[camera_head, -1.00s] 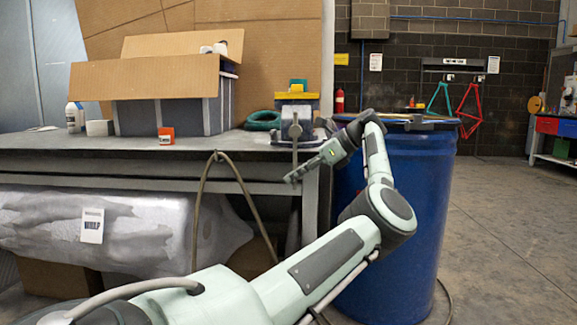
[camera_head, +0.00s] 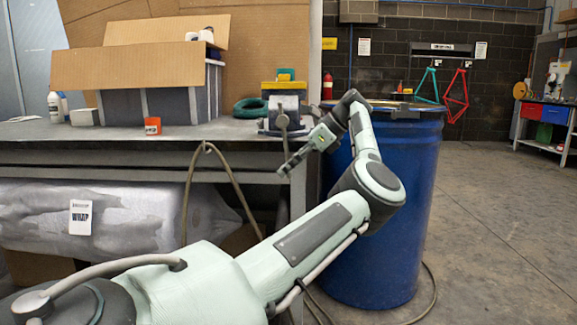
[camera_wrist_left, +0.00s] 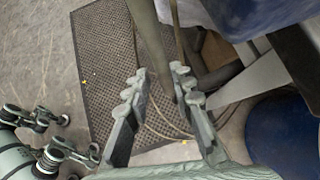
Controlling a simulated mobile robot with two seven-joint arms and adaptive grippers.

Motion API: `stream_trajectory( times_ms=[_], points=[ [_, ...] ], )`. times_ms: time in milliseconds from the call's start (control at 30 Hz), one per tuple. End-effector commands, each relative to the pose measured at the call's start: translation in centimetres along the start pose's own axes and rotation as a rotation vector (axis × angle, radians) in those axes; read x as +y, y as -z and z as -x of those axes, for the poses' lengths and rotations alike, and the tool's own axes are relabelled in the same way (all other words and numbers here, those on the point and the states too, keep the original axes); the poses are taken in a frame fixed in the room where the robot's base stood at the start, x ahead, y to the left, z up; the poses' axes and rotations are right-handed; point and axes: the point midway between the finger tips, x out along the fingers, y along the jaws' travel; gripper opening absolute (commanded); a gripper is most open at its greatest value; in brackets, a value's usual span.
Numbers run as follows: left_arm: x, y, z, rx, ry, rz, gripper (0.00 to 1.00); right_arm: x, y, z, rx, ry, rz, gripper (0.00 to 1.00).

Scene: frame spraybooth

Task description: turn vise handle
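The vise (camera_head: 284,103) stands on the right end of the workbench, with a yellow and teal top. Its grey handle (camera_head: 283,122) hangs down at the front. My left gripper (camera_head: 288,164) is just below the bench-top edge, at the handle's lower end. In the left wrist view its two fingers (camera_wrist_left: 158,84) are apart, with a dark upright bar (camera_wrist_left: 157,42) showing between them, probably the handle; contact cannot be told. My right gripper (camera_wrist_left: 80,138) appears at the lower left of the wrist view, its fingers spread and empty.
A blue barrel (camera_head: 385,220) stands close right of my left forearm. Floor is free at right.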

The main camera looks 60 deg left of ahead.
Motion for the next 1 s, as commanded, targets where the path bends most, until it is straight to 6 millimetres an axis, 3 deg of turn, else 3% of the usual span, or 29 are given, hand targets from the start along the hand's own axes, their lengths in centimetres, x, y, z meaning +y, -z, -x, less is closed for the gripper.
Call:
stream_trajectory(
  times_ms=[367, 700, 1000],
  points=[
    [-0.1, -0.1, 0.5, -0.002, 0.007, 0.0, 0.31, 0.0, 0.1, 0.0, 0.004, 0.001, 0.001, 0.4],
    [-0.1, -0.1, 5.7, -0.002, 0.008, -0.002, 0.31, 0.0, 0.1, 0.0, 0.003, 0.0, 0.001, 0.4],
    [0.0, -0.1, 7.6, -0.002, 0.004, 0.0, 0.31, 0.0, 0.1, 0.0, 0.002, 0.0, 0.0, 0.4]
  ],
)
